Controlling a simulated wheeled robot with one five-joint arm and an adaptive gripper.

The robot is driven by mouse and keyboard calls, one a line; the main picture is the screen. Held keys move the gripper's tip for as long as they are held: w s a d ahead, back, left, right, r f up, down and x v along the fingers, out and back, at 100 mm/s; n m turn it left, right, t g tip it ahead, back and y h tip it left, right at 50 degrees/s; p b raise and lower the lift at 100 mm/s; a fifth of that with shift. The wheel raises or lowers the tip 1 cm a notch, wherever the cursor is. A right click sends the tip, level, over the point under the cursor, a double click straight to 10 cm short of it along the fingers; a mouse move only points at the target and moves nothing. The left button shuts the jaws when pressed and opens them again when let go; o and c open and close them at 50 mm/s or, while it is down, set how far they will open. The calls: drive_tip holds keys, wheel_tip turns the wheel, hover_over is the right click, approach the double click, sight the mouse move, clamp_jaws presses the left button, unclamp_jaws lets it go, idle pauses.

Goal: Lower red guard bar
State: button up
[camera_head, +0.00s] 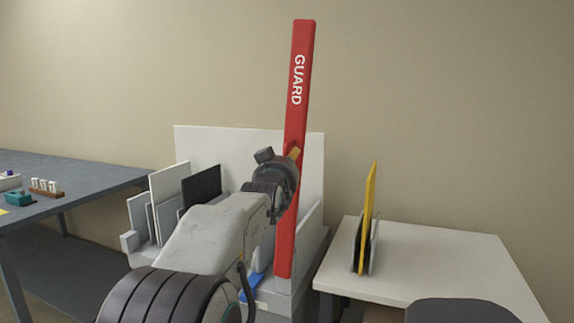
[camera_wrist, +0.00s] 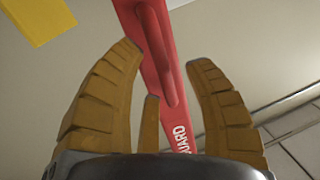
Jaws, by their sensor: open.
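The red guard bar (camera_head: 299,90) stands nearly upright in the head view, leaning slightly right at its top, with white GUARD lettering. Its lower end is at the white machine (camera_head: 310,150). My gripper (camera_head: 294,153) is in front of the bar's middle and hides part of it. In the wrist view my gripper (camera_wrist: 166,58) is open, its brown fingers spread on either side of the red bar (camera_wrist: 178,125). A raised red handle (camera_wrist: 157,45) on the bar shows between the fingertips. I cannot tell whether the fingers touch it.
White and dark panels (camera_head: 202,186) stand in the machine left of the bar. A white table (camera_head: 440,262) at right holds an upright yellow panel (camera_head: 369,205). A dark workbench (camera_head: 85,178) with small items is at left. The wall space around the bar's top is clear.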

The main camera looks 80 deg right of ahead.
drive_tip(key=shift+d, duration=0.7)
drive_tip(key=shift+o, duration=0.2)
clamp_jaws()
